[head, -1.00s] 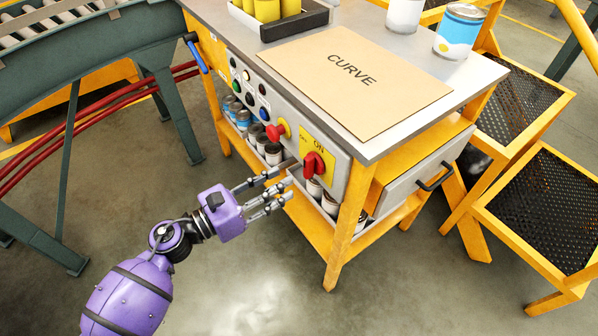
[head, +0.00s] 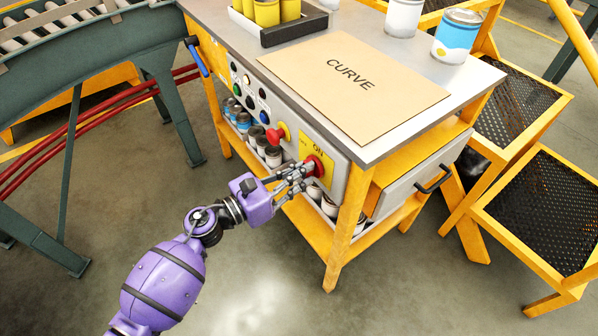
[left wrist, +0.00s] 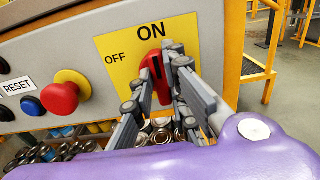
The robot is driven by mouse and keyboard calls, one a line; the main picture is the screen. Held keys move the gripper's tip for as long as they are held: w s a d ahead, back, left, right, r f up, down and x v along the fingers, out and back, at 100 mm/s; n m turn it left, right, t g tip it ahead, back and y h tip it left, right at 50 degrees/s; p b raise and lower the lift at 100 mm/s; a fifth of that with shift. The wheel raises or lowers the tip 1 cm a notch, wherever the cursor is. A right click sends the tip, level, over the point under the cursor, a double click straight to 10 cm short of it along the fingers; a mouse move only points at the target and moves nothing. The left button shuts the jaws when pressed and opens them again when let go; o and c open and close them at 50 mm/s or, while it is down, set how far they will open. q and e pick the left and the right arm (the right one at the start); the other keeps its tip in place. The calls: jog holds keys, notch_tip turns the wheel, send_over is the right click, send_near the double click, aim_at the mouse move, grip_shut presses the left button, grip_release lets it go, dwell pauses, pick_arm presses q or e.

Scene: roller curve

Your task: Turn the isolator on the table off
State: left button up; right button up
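The isolator is a red rotary handle (head: 317,166) on a yellow plate marked ON and OFF, on the front panel of the table. In the left wrist view the red handle (left wrist: 157,72) stands roughly upright, its top by the word ON. My left gripper (head: 297,174) is at the isolator, and its fingers partly cover the handle. In the left wrist view its fingers (left wrist: 158,88) are spread on both sides of the handle, with space between them. Whether they touch it is hard to tell. My right gripper is not in view.
A red mushroom button (head: 276,133) and several small buttons sit left of the isolator. Cans stand on the shelf below. A drawer with a black handle (head: 434,178) is to the right. The tabletop (head: 372,147) overhangs the panel. Yellow steps (head: 545,215) stand at right.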

pick_arm(q)
grip_shut()
jog(key=shift+w+a+f+n+p, duration=0.1)
jog(key=shift+n+p, duration=0.8)
jog(key=shift+n, duration=2.1)
jog(key=shift+w+a+f+n+p, duration=0.15)
jog(key=shift+n+p, duration=0.7)
jog(key=shift+n, duration=2.15)
jog(key=shift+w+f+n+p, duration=0.1)
jog(key=shift+n+p, duration=0.8)
jog(key=shift+n, duration=2.1)
jog(key=o, duration=0.8)
grip_release()
jog(key=shift+c, duration=0.2)
